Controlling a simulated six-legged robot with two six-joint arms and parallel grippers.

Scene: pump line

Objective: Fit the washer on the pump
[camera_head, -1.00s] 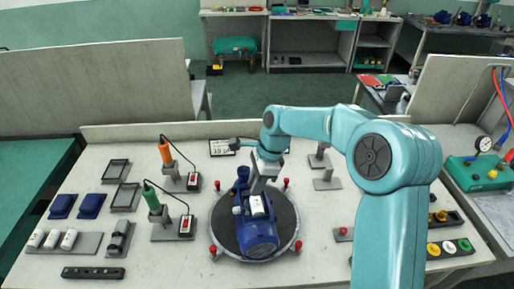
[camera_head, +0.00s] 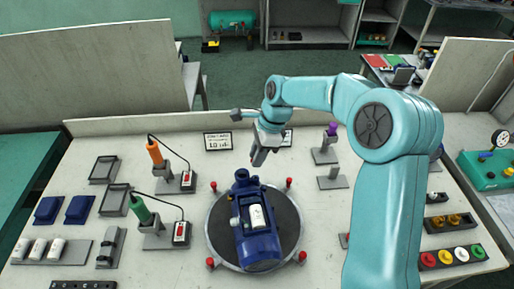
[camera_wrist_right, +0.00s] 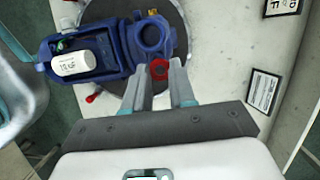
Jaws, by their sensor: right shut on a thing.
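The blue pump (camera_head: 258,228) lies on a round dark turntable (camera_head: 284,212) in the head view. In the wrist view the pump (camera_wrist_right: 112,45) shows a round open port (camera_wrist_right: 152,37) at its right end and a white labelled part on its body. My right gripper (camera_head: 259,160) is just beyond the pump's port end, above the bench. In the wrist view my right gripper (camera_wrist_right: 160,76) is shut on a small red washer (camera_wrist_right: 159,69) with a dark centre. The washer appears beside the port; its height above it is unclear. My left gripper is not in view.
Red knobs (camera_head: 289,183) stand around the turntable. Coloured round pieces (camera_head: 461,254) sit in a holder at right. Orange (camera_head: 154,152) and green (camera_head: 139,208) handled tools stand left. Grey stands (camera_head: 332,180) are at back right, and a small sign (camera_head: 218,141) is behind.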

